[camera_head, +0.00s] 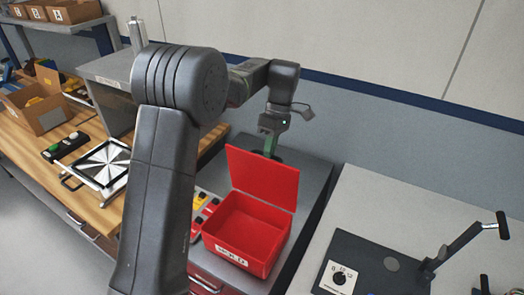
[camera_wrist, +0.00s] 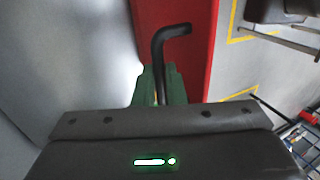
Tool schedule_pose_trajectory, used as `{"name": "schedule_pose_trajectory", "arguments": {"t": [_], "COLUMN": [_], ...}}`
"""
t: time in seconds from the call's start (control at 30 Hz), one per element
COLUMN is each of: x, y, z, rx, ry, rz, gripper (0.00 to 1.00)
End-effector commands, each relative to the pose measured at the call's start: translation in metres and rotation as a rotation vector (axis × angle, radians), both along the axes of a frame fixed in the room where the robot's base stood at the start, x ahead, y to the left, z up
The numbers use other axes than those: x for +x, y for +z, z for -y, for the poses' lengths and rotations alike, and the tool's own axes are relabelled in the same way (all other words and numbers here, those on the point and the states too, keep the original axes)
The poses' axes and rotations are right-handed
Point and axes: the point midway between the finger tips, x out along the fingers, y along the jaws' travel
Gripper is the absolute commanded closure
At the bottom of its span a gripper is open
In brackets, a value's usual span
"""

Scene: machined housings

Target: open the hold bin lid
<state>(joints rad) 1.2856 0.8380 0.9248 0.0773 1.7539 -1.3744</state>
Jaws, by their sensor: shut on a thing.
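The red hold bin (camera_head: 270,262) stands on a grey cabinet top, with a white label on its front. Its red lid (camera_head: 262,178) stands raised, roughly upright at the back edge, and the inside shows red and empty where visible. My gripper (camera_head: 271,150) is behind the lid's top edge, its fingertips partly hidden. In the wrist view, my gripper's green fingers (camera_wrist: 161,88) are shut on a black bent handle (camera_wrist: 170,36), with the red lid (camera_wrist: 200,70) beside and behind it.
Small red and yellow parts (camera_head: 200,200) lie left of the bin. A dark plate with a dial and a lever (camera_head: 440,255) is on the bench at right. A wooden bench with a cardboard box (camera_head: 38,112) is at left. A wall stands close behind.

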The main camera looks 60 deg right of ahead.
Motion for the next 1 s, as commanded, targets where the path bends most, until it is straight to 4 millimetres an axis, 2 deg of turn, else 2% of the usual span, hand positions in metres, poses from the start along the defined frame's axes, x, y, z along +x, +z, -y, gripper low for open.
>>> {"name": "schedule_pose_trajectory", "arguments": {"t": [0.03,0.3,0.77,0.8,0.87,1.0], "x": [0.0000,0.0004,0.0007,0.0007,0.0007,0.0008], "y": [-0.0089,-0.0117,-0.0127,-0.0126,-0.0117,-0.0094], "z": [0.0018,0.0089,0.0096,0.0097,0.0098,0.0104], "rx": [0.030,0.088,0.098,0.098,0.095,0.092], "ry": [-0.002,-0.002,-0.002,-0.002,-0.001,0.000], "rz": [-0.002,-0.008,-0.009,-0.009,-0.010,-0.009], "gripper": [1.00,1.00,1.00,0.82,0.70,0.67]}}
